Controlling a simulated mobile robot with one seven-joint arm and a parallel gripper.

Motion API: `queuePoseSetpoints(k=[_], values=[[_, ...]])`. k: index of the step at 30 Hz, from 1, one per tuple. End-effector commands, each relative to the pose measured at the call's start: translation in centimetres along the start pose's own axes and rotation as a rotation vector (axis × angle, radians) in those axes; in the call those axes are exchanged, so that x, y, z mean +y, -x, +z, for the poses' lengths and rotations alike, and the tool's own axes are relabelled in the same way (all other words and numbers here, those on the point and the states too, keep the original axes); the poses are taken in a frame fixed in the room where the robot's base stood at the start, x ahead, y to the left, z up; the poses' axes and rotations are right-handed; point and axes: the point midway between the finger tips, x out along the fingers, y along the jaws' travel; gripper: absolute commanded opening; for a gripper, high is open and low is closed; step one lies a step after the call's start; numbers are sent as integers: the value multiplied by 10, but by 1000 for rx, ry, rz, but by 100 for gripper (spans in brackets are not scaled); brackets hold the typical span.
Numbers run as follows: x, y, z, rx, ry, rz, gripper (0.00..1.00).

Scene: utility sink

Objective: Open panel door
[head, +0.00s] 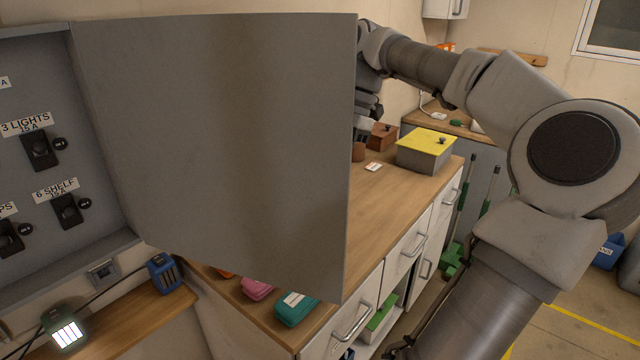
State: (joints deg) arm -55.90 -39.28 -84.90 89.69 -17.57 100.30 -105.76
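The grey panel door (215,140) stands swung wide open from the grey panel box (100,245) at the left. Its hinge side is along the box's right edge, and its free edge points toward the right. Inside the box, labelled black switches (40,150) show. My arm reaches in from the right, and its wrist end is behind the door's free edge near the top. My gripper's fingers are hidden behind the door, so I cannot see whether they touch it or are open.
A wooden counter (390,200) with white drawers runs behind and below the door. It bears a yellow-lidded box (425,148), a teal case (295,308) and a pink item (257,288). A blue device (164,273) sits on the lower shelf below the panel.

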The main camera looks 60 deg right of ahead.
Motion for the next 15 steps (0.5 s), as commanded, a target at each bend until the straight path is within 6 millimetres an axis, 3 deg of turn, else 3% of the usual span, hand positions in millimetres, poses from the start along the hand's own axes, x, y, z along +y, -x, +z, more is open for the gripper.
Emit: queuePoseSetpoints(k=[15], values=[[4, 3, 6, -2, -1, -1, 0]])
